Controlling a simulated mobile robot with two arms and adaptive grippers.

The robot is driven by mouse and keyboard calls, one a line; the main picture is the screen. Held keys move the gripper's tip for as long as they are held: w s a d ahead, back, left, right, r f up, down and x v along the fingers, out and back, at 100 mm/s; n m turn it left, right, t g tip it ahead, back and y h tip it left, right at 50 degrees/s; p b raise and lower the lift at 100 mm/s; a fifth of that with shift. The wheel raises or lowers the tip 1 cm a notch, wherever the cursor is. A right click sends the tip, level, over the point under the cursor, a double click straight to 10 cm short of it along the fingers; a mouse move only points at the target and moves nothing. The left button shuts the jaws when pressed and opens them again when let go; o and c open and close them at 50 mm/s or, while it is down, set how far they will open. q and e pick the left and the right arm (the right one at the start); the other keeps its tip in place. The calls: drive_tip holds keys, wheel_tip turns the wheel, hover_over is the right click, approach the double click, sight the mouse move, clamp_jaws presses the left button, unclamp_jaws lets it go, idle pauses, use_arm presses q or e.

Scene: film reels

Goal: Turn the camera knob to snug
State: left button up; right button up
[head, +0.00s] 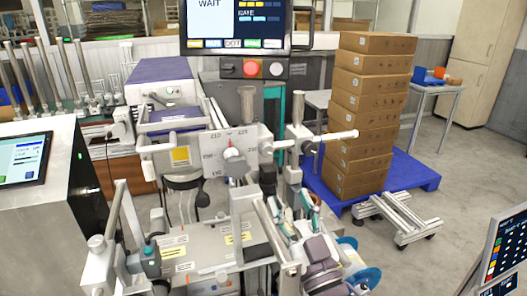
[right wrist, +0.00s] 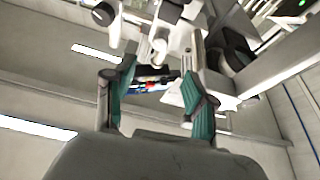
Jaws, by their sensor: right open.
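My right gripper (head: 295,190) is open, its teal-padded fingers pointing up in front of the machine. In the right wrist view the two fingers (right wrist: 158,70) stand apart with nothing held between them. Pale metal clamp parts (right wrist: 158,45) show just beyond the fingertips. In the head view, a bracket with a small round knob (head: 308,147) and a pale rod stands above the gripper. A dial plate (head: 212,165) with a red-marked knob (head: 232,153) is to its left. I cannot tell which part is the camera knob. My left gripper cannot be made out.
The machine's screen (head: 236,22) reads WAIT, above a red button (head: 251,68). A tall stack of brown boxes (head: 368,110) stands on a blue pallet (head: 420,178) at right. A low metal frame (head: 400,222) is on the floor. A blue reel (head: 366,272) is beside my right arm.

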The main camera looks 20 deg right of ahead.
drive_tip(key=p, duration=0.1)
approach(268, 153)
drive_tip(key=w+r, duration=0.2)
drive_tip(key=x, duration=0.1)
drive_tip(key=p+x, duration=0.1)
drive_tip(key=x, duration=0.3)
drive_tip(key=shift+w+a+f, duration=0.1)
drive_tip(key=shift+w+f, duration=0.2)
drive_tip(key=shift+w, duration=0.3)
drive_tip(key=shift+w+r, duration=0.1)
drive_tip(key=shift+w, duration=0.1)
clamp_jaws()
use_arm(q)
drive_tip(key=s+r, duration=0.1)
drive_tip(key=d+r, duration=0.1)
drive_tip(key=shift+s+r+p, duration=0.3)
drive_tip(key=shift+s+r, duration=0.05)
drive_tip(key=shift+r, duration=0.05)
